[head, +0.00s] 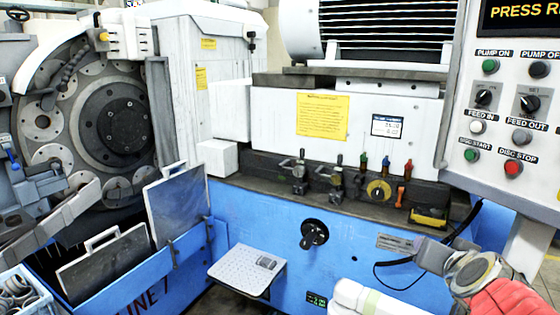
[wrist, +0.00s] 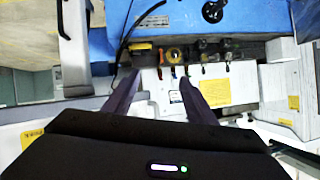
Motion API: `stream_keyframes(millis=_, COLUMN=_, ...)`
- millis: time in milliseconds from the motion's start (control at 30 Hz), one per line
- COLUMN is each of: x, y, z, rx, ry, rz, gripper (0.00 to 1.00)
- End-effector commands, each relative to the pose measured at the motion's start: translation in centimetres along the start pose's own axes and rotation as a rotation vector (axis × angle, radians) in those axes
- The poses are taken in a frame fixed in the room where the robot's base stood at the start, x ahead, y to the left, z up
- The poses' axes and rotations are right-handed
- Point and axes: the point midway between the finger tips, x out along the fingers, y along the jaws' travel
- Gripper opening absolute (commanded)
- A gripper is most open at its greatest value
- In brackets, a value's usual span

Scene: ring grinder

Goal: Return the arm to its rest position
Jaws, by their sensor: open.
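My gripper (wrist: 158,80) shows in the wrist view with its two dark fingers spread apart and nothing between them. The wrist view looks upside down at the ring grinder's front, with the fingers pointing toward its valve row and white panel. The grinder's white panel (head: 270,120) and blue lower front (head: 265,220) show in the head view. I cannot make out my gripper's fingers in the head view. No object is held. The gap between the fingertips and the machine cannot be judged.
A small perforated shelf (head: 240,268) sticks out from the blue front. The control panel (head: 510,120) stands at right, near a grey round part (head: 472,272) and a red part (head: 508,298). The grinding wheel area (head: 120,120) and a basket of rings (head: 20,292) are at left.

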Motion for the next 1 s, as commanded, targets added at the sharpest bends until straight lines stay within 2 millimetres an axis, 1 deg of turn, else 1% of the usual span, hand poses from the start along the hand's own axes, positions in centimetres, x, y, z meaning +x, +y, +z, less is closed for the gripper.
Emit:
stream_keyframes(millis=33, x=-0.4, y=-1.2, z=1.6, rx=-0.014, ry=-0.055, rz=-0.031, gripper=0.51)
stream_keyframes(millis=67, x=-0.7, y=-1.8, z=2.7, rx=-0.022, ry=-0.091, rz=-0.047, gripper=0.51)
stream_keyframes(millis=100, x=-1.1, y=-2.4, z=4.2, rx=-0.034, ry=-0.141, rz=-0.064, gripper=0.51)
stream_keyframes(millis=233, x=-3.1, y=-4.1, z=8.8, rx=-0.082, ry=-0.301, rz=-0.104, gripper=0.51)
stream_keyframes(millis=300, x=-4.5, y=-4.6, z=11.3, rx=-0.116, ry=-0.386, rz=-0.113, gripper=0.51)
stream_keyframes(millis=400, x=-6.5, y=-4.8, z=14.5, rx=-0.171, ry=-0.498, rz=-0.111, gripper=0.51)
stream_keyframes(millis=500, x=-8.6, y=-4.5, z=17.0, rx=-0.232, ry=-0.587, rz=-0.099, gripper=0.51)
stream_keyframes(millis=600, x=-10.6, y=-4.1, z=18.9, rx=-0.303, ry=-0.655, rz=-0.085, gripper=0.51)
stream_keyframes(millis=700, x=-12.0, y=-3.9, z=20.0, rx=-0.375, ry=-0.688, rz=-0.081, gripper=0.51)
stream_keyframes(millis=833, x=-13.1, y=-4.4, z=20.5, rx=-0.457, ry=-0.680, rz=-0.104, gripper=0.51)
stream_keyframes(millis=1000, x=-14.1, y=-6.0, z=20.6, rx=-0.500, ry=-0.657, rz=-0.156, gripper=0.51)
